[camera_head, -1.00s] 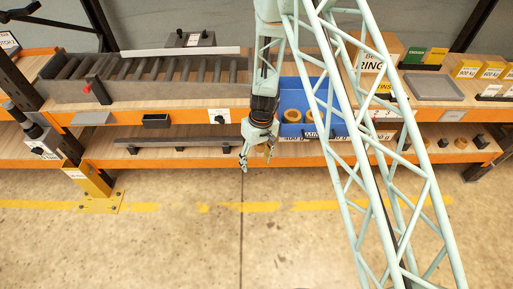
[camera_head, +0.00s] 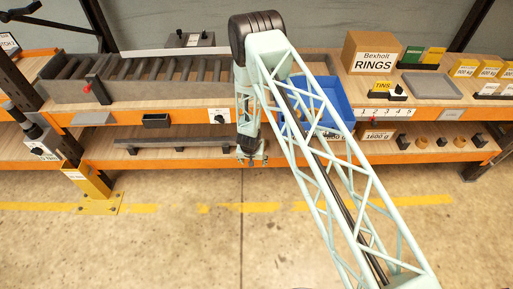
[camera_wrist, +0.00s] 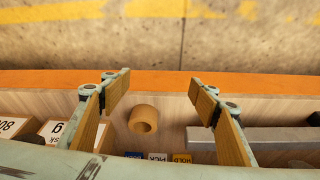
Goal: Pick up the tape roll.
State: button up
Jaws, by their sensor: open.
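The tape roll (camera_wrist: 143,120) is a tan ring with a dark hole, standing on the wooden lower shelf in the wrist view. My gripper (camera_wrist: 160,95) is open and empty, its two wood-coloured fingers spread wide. In the wrist view the roll shows between the fingers, closer to the left one, with gaps on both sides. In the head view my gripper (camera_head: 252,159) is at the front edge of the lower shelf, and I cannot make out the roll there.
In the wrist view, labelled boxes (camera_wrist: 57,132) stand left of the roll and a grey bar (camera_wrist: 280,137) lies to the right. Small coloured labels (camera_wrist: 180,158) are below it. The orange shelf edge (camera_wrist: 160,80) borders open floor. A blue bin (camera_head: 334,92) stands on the upper shelf.

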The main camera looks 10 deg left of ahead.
jog(key=shift+w+d+f+m+t, duration=0.15)
jog(key=shift+w+f+m, duration=0.15)
jog(key=shift+f, duration=0.25)
jog(key=shift+w+d+f+m+t, duration=0.15)
jog(key=shift+w+f+t, duration=0.1)
jog(key=shift+f, duration=0.35)
jog(key=shift+w+d+f+m+t, duration=0.1)
jog(key=shift+w+f+m, duration=0.2)
jog(key=shift+f, duration=0.25)
jog(key=shift+w, duration=0.1)
jog(key=w, duration=0.7)
jog(key=shift+d, duration=0.4)
jog(key=shift+w+d, duration=0.2)
jog(key=shift+w, duration=0.95)
jog(key=shift+w+d, duration=0.15)
jog(key=shift+w, duration=0.95)
jog(key=shift+w+f+b, duration=0.3)
jog(key=shift+f+b, duration=0.05)
jog(key=shift+f, duration=0.25)
